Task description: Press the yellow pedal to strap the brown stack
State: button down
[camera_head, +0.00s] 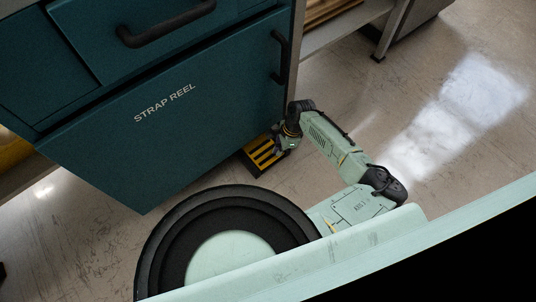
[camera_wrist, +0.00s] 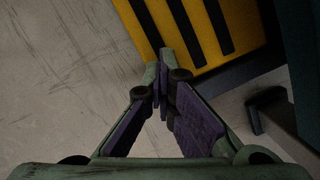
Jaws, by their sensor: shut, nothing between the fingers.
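The yellow pedal (camera_head: 262,154) with black stripes sits low on the floor at the base of the teal strapping machine (camera_head: 175,110). My gripper (camera_head: 283,146) is down beside the pedal's right side in the head view and partly covers it. In the wrist view the pedal (camera_wrist: 185,30) fills the top middle. My gripper (camera_wrist: 163,92) is shut and empty there, its fingertips at or just over the pedal's near edge. I cannot tell whether they touch it. The brown stack is not clearly identifiable in either view.
The machine's front panel reads "STRAP REEL" and has black handles (camera_head: 166,24) that stick out. A grey frame with a leg (camera_head: 384,42) and brown slats (camera_head: 328,10) stands at the upper right. The floor (camera_head: 450,110) at right is clear.

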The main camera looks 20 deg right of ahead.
jog(key=v, duration=1.1)
jog(key=shift+r, duration=0.2)
jog(key=shift+d, duration=0.1)
